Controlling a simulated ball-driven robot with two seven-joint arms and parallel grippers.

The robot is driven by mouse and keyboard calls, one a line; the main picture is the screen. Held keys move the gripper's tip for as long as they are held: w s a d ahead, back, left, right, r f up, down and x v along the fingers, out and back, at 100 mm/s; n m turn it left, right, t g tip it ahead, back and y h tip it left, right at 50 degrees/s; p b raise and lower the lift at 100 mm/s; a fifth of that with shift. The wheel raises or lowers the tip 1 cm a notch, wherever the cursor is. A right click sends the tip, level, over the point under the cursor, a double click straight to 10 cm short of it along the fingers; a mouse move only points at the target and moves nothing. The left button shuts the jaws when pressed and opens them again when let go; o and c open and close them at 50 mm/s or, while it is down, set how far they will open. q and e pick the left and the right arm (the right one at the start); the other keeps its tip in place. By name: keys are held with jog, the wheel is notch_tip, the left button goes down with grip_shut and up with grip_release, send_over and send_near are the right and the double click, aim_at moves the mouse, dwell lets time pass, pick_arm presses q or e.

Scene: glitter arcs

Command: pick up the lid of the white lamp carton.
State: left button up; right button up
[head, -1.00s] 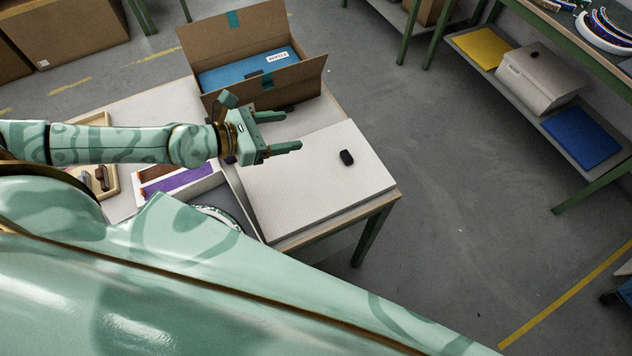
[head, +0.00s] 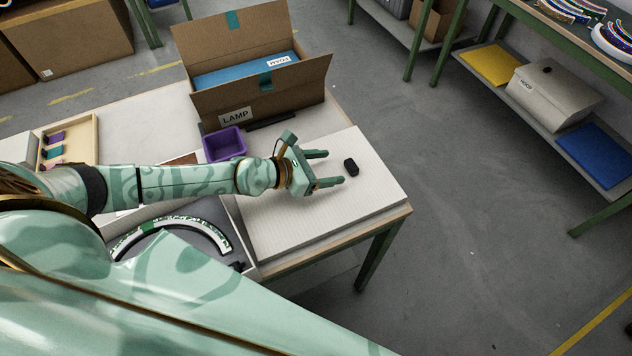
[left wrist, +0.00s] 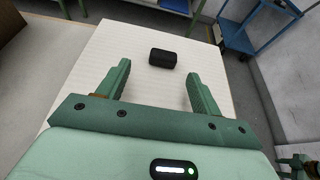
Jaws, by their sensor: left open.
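The white lid (head: 285,222) is a flat, finely ribbed panel lying at the table's right end. A black knob (head: 351,167) stands up from it. The lid (left wrist: 150,88) and knob (left wrist: 163,58) also show in the left wrist view. My left gripper (head: 324,168) is open and empty over the lid, its fingers pointing at the knob, which lies just beyond the fingertips. In the left wrist view the knob is ahead of the gap between the fingers (left wrist: 158,72).
A brown carton marked LAMP (head: 257,110) stands open behind with a blue box (head: 235,72) inside. A purple bin (head: 225,144) sits beside my left arm. A white box with an arc (head: 216,229) lies in front of the arm. Floor right of the table is clear.

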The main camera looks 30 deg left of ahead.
aim_at(347, 166)
pick_arm(q)
jog(key=x, duration=0.5)
jog(key=shift+d+f+b, duration=0.2)
jog(key=shift+d+b, duration=0.1)
jog(key=shift+d, duration=0.05)
jog(key=c, duration=1.1)
jog(key=shift+r, duration=0.15)
